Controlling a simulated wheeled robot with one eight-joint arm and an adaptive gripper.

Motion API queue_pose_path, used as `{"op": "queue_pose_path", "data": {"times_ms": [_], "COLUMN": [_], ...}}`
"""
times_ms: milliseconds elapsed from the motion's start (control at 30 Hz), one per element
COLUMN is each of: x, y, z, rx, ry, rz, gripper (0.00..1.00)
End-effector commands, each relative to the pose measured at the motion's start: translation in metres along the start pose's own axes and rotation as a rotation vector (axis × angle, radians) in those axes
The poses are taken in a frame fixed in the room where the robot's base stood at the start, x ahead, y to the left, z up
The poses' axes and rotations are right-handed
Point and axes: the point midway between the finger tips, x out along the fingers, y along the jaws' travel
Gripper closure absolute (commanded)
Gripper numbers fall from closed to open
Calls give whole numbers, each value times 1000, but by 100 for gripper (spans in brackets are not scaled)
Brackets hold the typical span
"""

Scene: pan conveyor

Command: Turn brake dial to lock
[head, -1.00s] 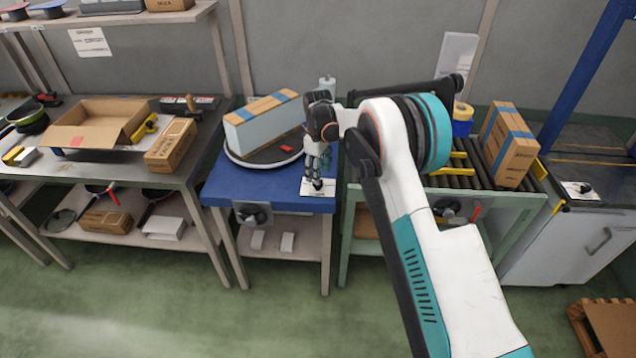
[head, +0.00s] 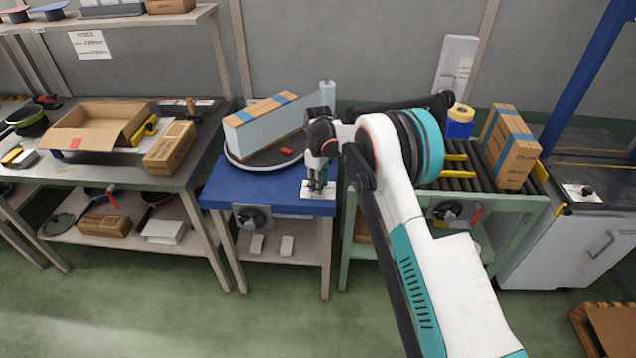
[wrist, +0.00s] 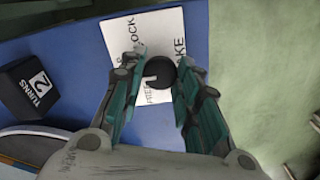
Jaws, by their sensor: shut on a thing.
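The brake dial (wrist: 160,72) is a dark round knob with a pale pointer mark, on a white plate (wrist: 143,32) printed with LOCK, BRAKE and a partly hidden word like FREE. In the wrist view the pale mark lies at the knob's lower left, on the side of the partly hidden word. My gripper (wrist: 160,82) is shut on the dial, one finger on each side. In the head view my gripper (head: 319,184) points down at the white plate (head: 318,195) on the right front corner of the blue table (head: 230,192); the dial is mostly hidden there by the fingers.
A brown and pale blue box (head: 262,122) stands on a round turntable (head: 268,158) beside my gripper. A black block marked 2 TURNS (wrist: 28,88) is near the plate. A roller conveyor with a box (head: 510,147) stands to the right. A bench with an open carton (head: 92,127) is left.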

Motion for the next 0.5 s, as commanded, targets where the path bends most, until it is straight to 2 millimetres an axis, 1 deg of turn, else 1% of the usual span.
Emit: {"op": "queue_pose_path", "data": {"times_ms": [267,500], "x": [0,0], "y": [0,0], "z": [0,0], "rx": [35,168], "ry": [0,0], "rz": [0,0], "gripper": [94,94]}}
